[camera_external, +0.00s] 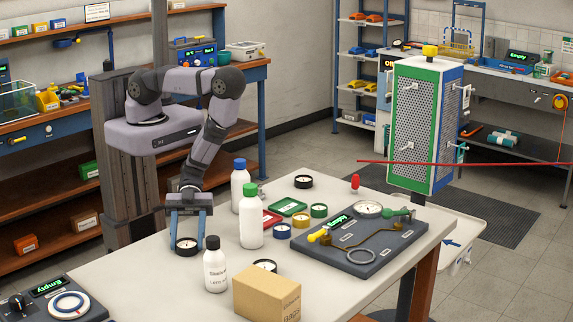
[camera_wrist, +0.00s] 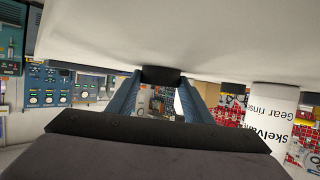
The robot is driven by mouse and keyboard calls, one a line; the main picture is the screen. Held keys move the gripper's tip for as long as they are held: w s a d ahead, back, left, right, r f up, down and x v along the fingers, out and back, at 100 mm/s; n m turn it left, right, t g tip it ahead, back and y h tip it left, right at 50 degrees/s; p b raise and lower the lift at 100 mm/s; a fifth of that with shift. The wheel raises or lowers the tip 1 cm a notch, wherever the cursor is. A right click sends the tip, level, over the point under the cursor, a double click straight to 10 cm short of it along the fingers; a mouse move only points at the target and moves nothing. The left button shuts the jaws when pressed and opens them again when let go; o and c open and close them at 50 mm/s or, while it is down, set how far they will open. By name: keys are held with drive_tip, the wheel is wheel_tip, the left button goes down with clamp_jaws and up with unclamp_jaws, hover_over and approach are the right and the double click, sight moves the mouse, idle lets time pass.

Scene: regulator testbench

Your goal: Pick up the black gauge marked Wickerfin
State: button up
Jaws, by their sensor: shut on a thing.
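My gripper (camera_external: 186,241) points down near the left edge of the white table. Its blue fingers are shut on a small round black gauge (camera_external: 185,248) with a pale face. In the wrist view my gripper (camera_wrist: 160,78) has the dark rim of that gauge (camera_wrist: 161,74) between its fingertips, close to the tabletop. I cannot tell whether the gauge touches the table. No name can be read on it. Two more black gauges are on the table: one at the back (camera_external: 303,181) and one behind the cardboard box (camera_external: 265,265).
A white bottle with a black cap (camera_external: 215,269), a green-capped bottle (camera_external: 251,222) and a blue-capped bottle (camera_external: 239,187) stand right of my gripper. A cardboard box (camera_external: 266,296) is at the front. Coloured gauges and a grey test board (camera_external: 350,262) lie farther right.

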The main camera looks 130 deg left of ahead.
sight(186, 240)
drive_tip(key=shift+r, duration=0.15)
drive_tip(key=shift+r, duration=0.8)
wheel_tip(186, 240, up, 8)
drive_tip(key=p, duration=0.4)
drive_tip(key=shift+d, duration=0.1)
